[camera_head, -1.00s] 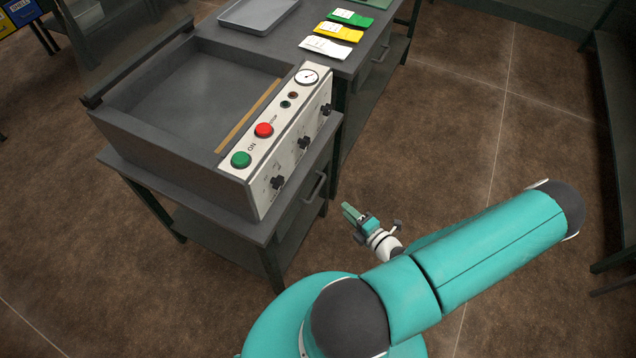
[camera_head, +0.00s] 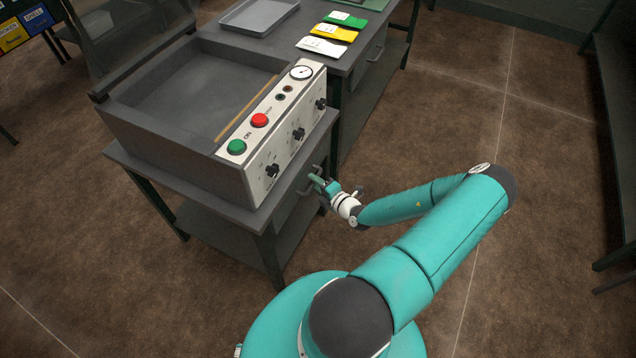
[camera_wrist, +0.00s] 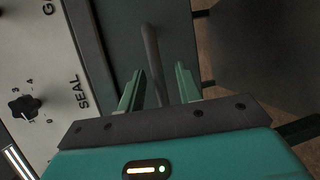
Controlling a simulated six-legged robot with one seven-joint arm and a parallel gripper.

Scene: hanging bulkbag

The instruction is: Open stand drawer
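The stand (camera_head: 240,215) is a dark grey table under a vacuum sealing machine. Its drawer front (camera_head: 300,205) faces right, below the control panel, and looks shut. The drawer handle (camera_head: 308,185) is a dark bar; in the wrist view the handle (camera_wrist: 152,60) runs between my two fingers. My gripper (camera_head: 320,183) is at the handle in the head view. In the wrist view my gripper (camera_wrist: 158,88) is open, with a finger on each side of the bar and gaps visible. The handle's lower end is hidden behind my gripper's body.
The sealing machine (camera_head: 150,143) has a green button, a red button, a gauge and black knobs; one knob (camera_wrist: 24,107) shows in the wrist view. A neighbouring table holds a grey tray (camera_head: 260,14) and coloured packets (camera_head: 333,32). Floor on the right (camera_head: 540,150) is clear.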

